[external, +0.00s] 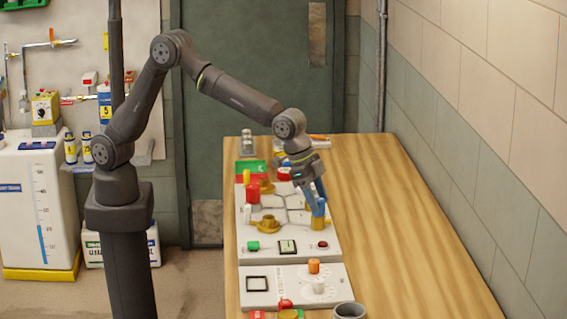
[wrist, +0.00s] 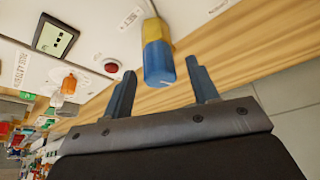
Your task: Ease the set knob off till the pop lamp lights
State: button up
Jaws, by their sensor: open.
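A knob with a yellow body and a blue end (wrist: 158,58) stands on the white panel in the wrist view. Its yellow part shows in the external view (external: 319,223), low on the panel's right side. My gripper (external: 318,204) reaches down over it with blue fingers. In the wrist view, my gripper's two fingers (wrist: 163,83) are apart, and the knob's end lies beyond and between them; I cannot tell whether they touch it. A dark red dome (external: 322,245), possibly the pop lamp, sits below the knob and looks unlit; it also shows in the wrist view (wrist: 111,66).
A second panel with an orange knob (external: 314,266) lies nearer. The wooden bench (external: 410,250) is clear to the right.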

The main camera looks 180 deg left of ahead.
jog(key=shift+w+a+f, duration=0.1)
jog(key=shift+a+f, duration=0.1)
jog(key=shift+f, duration=0.3)
jog(key=c, duration=1)
jog(key=shift+n, duration=0.4)
jog(key=shift+n+g, duration=0.3)
jog(key=shift+n, duration=0.2)
